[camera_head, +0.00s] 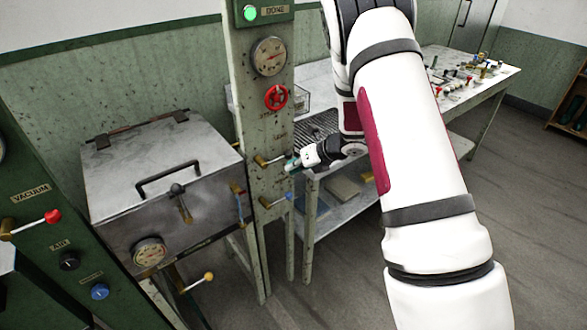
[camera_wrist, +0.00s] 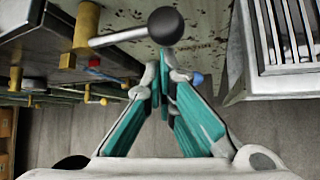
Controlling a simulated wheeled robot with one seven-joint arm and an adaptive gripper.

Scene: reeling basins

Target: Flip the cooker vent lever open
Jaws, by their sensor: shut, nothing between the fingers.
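A lever with a brass base (camera_head: 262,160) sits on the green post (camera_head: 262,115), below the red wheel. In the wrist view its black ball knob (camera_wrist: 166,26) and silver rod (camera_wrist: 122,36) stick out sideways from the brass base (camera_wrist: 87,25). My gripper (camera_head: 291,162) is beside this lever in the head view and hides its knob end. In the wrist view my gripper (camera_wrist: 166,68) has its teal fingers together at the tips, empty. The knob appears just beyond the fingertips; I cannot tell whether they touch. No vent label is readable.
A blue-tipped lever (camera_head: 278,200) sits lower on the post; its blue knob (camera_wrist: 197,78) shows near my fingertips. The red wheel (camera_head: 276,97) and gauge (camera_head: 269,57) are above. A metal box (camera_head: 150,165) stands left, a table (camera_head: 335,215) behind right.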

